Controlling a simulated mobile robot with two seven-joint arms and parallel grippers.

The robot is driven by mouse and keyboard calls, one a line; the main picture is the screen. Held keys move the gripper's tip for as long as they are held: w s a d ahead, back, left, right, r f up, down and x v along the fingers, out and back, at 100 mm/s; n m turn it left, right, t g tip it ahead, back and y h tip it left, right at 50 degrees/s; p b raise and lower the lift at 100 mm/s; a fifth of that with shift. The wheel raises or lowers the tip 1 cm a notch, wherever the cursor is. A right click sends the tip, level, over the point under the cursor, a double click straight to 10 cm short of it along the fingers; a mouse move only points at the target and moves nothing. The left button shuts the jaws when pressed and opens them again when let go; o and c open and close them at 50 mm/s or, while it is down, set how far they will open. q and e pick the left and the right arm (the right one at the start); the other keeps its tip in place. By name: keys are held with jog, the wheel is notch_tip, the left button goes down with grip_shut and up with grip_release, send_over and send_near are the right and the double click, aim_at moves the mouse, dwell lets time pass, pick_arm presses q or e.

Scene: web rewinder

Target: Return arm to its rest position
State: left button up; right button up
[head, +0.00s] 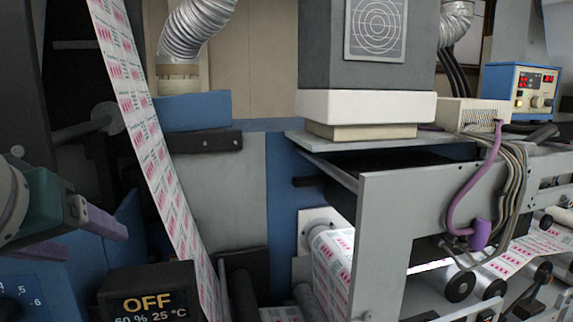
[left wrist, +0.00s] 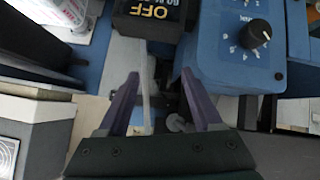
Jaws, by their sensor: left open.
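My left gripper (head: 95,243) shows at the left edge of the head view, with purple fingers on a dark green body. It also shows in the left wrist view (left wrist: 160,75), where its two fingers stand wide apart. Nothing is held between them. It is in front of the printed web and above the blue control box. My right gripper is in neither view.
A black display reading OFF (head: 150,291) and a blue box with a black knob (left wrist: 257,33) are close to the left gripper. The printed web (head: 150,150) runs down behind it. A grey machine frame (head: 385,240) with a purple hose (head: 462,205) stands at right.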

pick_arm(q)
jog(key=s+d+f+m+g+h, duration=0.1)
jog(key=s+f+m+g, duration=0.1)
jog(key=s+f, duration=0.4)
jog(key=s+d+f+m+g, duration=0.1)
jog(key=s+f+m+g, duration=0.15)
jog(key=s, duration=0.65)
jog(key=s+d+f+m+g+h, duration=0.1)
jog(key=s+f+m+g, duration=0.15)
jog(key=s+f, duration=0.35)
jog(key=w+p+v, duration=0.1)
jog(key=p+v, duration=1.2)
jog(key=v, duration=0.1)
jog(key=shift+w+r+t, duration=0.2)
jog(key=shift+t, duration=0.2)
